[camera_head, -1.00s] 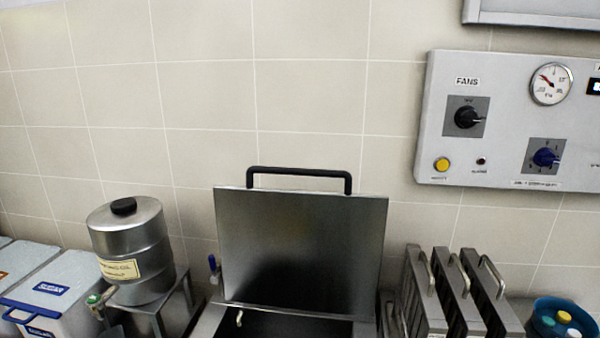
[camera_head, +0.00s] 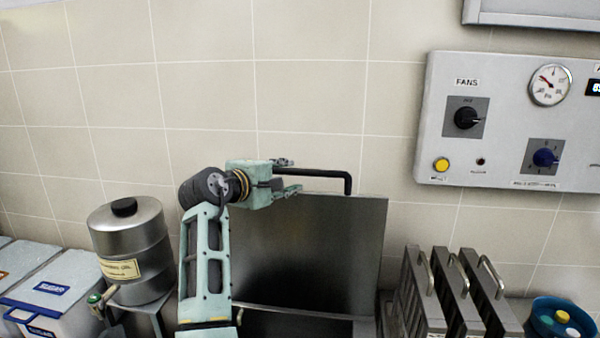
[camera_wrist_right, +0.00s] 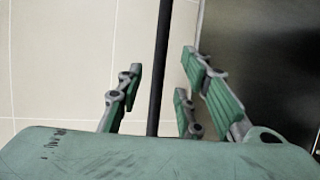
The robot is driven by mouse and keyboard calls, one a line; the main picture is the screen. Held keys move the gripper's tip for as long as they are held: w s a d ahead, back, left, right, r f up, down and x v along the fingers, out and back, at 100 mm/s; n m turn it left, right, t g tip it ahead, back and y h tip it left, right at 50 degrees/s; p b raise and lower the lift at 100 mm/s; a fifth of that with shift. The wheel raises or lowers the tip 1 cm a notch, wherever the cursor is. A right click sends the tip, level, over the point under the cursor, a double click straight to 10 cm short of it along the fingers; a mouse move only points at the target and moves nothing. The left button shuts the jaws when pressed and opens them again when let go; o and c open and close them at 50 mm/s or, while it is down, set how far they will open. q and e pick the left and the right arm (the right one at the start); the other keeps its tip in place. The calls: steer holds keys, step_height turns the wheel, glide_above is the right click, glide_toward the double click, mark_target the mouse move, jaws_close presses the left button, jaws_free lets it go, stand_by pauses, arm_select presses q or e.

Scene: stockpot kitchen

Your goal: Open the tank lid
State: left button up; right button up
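The tank lid (camera_head: 310,250) is a dark metal plate that stands raised, nearly upright, in front of the tiled wall, with the tank's opening (camera_head: 290,324) below it. Its black bar handle (camera_head: 325,173) runs along the top edge. My right gripper (camera_head: 287,176) is at the left part of the handle. In the right wrist view the handle (camera_wrist_right: 160,50) runs between the spread fingers of the right gripper (camera_wrist_right: 160,80), with gaps visible on both sides. My right arm covers the lid's left side. My left gripper is not in view.
A metal drum (camera_head: 130,250) on a stand and white bins (camera_head: 55,295) are at the left. Upright metal panels with handles (camera_head: 455,295) and a blue tub (camera_head: 560,318) are at the right. A control panel (camera_head: 510,120) hangs on the wall.

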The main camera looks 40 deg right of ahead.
mark_target(298, 173)
steer(key=p+x, duration=0.3)
steer(key=x, duration=0.4)
steer(key=shift+w+d+f, duration=0.1)
steer(key=shift+d, duration=0.25)
jaws_close()
